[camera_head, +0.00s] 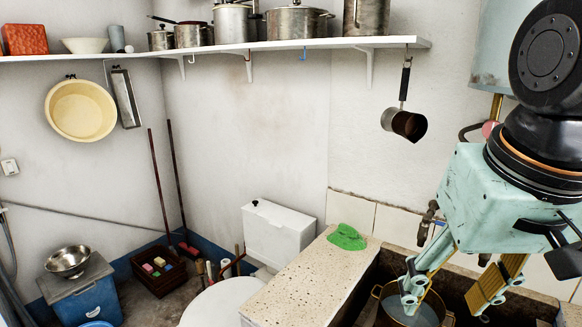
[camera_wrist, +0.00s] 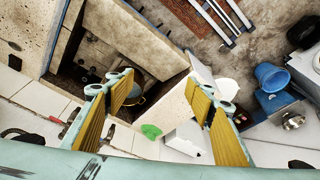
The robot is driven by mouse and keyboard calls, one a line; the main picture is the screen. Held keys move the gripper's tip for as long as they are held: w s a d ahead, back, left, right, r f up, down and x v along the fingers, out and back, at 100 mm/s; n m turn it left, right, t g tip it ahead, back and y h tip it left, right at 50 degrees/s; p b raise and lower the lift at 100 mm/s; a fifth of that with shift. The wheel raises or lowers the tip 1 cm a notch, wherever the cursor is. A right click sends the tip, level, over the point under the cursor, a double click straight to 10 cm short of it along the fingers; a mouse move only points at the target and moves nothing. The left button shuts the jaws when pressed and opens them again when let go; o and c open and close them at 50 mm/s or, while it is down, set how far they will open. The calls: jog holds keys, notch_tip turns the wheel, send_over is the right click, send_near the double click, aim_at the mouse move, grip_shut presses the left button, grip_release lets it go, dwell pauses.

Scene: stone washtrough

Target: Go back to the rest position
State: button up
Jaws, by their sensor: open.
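My gripper (camera_head: 447,292) is at the right of the head view, pointing down above the stone washtrough (camera_head: 340,276). Its two yellow-padded fingers are spread apart. In the wrist view my gripper (camera_wrist: 160,88) shows nothing between its pads. A brown metal pot (camera_head: 381,293) stands down in the trough, partly hidden behind a finger. I cannot tell how far the finger is from its rim. A green cloth (camera_head: 346,237) lies on the speckled stone ledge, left of my gripper. It also shows in the wrist view (camera_wrist: 151,131).
A shelf (camera_head: 300,45) with several pots runs along the wall. A saucepan (camera_head: 404,122) hangs below it, left of my arm. A tap (camera_head: 427,222) stands behind the gripper. A white toilet (camera_head: 279,232) is left of the ledge.

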jog(key=s+a, duration=0.1)
jog(key=s, duration=0.7)
jog(key=shift+s+n+t, duration=0.2)
jog(key=shift+n+t, duration=0.1)
jog(key=shift+n, duration=0.1)
jog(key=shift+r, duration=0.1)
dwell(0.8)
dwell(0.3)
